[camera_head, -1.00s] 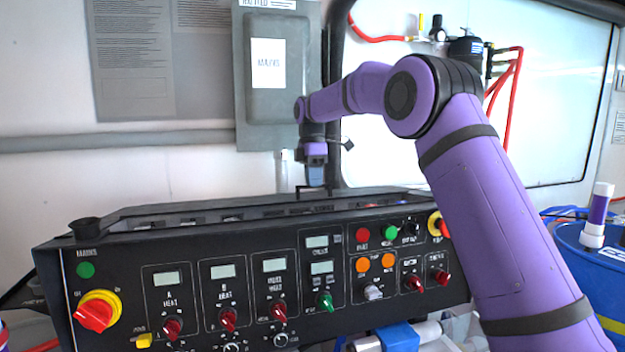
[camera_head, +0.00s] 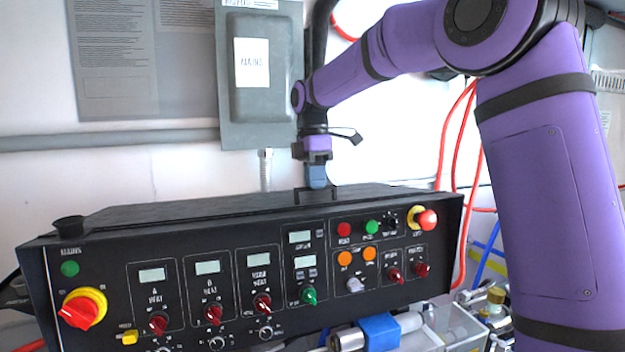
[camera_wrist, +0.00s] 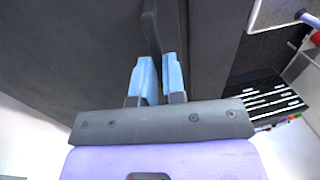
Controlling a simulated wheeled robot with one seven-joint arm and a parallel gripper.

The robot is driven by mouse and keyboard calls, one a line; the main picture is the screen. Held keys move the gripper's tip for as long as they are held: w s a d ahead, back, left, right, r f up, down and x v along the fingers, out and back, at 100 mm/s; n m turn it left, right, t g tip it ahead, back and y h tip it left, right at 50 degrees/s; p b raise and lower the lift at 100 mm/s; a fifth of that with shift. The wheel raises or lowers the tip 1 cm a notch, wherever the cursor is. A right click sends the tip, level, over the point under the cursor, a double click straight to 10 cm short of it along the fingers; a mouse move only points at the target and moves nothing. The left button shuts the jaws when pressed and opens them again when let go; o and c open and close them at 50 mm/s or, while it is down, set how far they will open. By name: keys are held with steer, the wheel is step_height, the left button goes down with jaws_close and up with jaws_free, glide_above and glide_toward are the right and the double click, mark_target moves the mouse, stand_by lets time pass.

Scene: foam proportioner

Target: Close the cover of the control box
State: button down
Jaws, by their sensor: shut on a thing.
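The control box (camera_head: 130,265) is a long black console with knobs, buttons and small displays on its front. Its dark cover (camera_head: 230,207) lies low and nearly flat across the top; I cannot tell whether a thin gap is left at the front edge. A thin dark handle (camera_head: 298,197) stands up from the cover near its middle. My gripper (camera_head: 316,184) points down at the handle from above. In the wrist view its blue fingers (camera_wrist: 159,78) are shut on the dark handle bar (camera_wrist: 151,28), with the cover's dark surface (camera_wrist: 70,50) around it.
A grey wall box (camera_head: 262,80) with a white label hangs behind the console. A grey pipe (camera_head: 110,140) runs along the wall. Red hoses (camera_head: 462,140) hang at the right. A small black cup-like part (camera_head: 69,226) stands at the console's left top corner.

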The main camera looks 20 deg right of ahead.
steer(key=shift+s+f, duration=0.1)
steer(key=shift+s, duration=0.05)
steer(key=c, duration=1.2)
jaws_free()
steer(key=shift+s, duration=0.15)
steer(key=shift+r, duration=0.3)
step_height(320, 180, up, 10)
steer(key=w, duration=0.2)
steer(key=shift+r, duration=0.15)
